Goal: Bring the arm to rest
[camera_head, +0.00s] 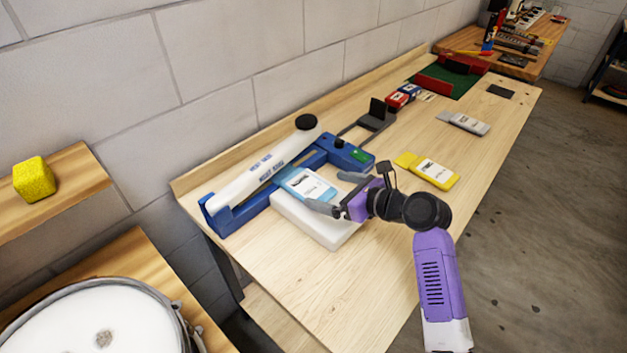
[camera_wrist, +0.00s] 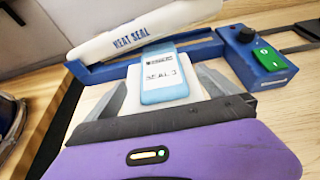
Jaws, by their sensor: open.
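My gripper (camera_head: 322,189) is open at the end of my purple arm, over the near side of the bench. It points at a blue and white pouch (camera_head: 303,182) lettered "SEAL 3" in the wrist view (camera_wrist: 165,80). The pouch lies on a white block (camera_head: 318,222), its far end at the heat sealer. In the wrist view the grey fingers (camera_wrist: 166,92) stand apart on either side of the pouch, with gaps showing. The blue heat sealer (camera_head: 237,207) has a long white arm (camera_head: 262,166) above its base.
A yellow pouch (camera_head: 436,173) and a grey pouch (camera_head: 465,123) lie on the bench to the right. Red and blue boxes (camera_head: 401,96) and a green mat (camera_head: 457,84) are further back. A yellow block (camera_head: 34,179) sits on a shelf at left. The bench's front part is clear.

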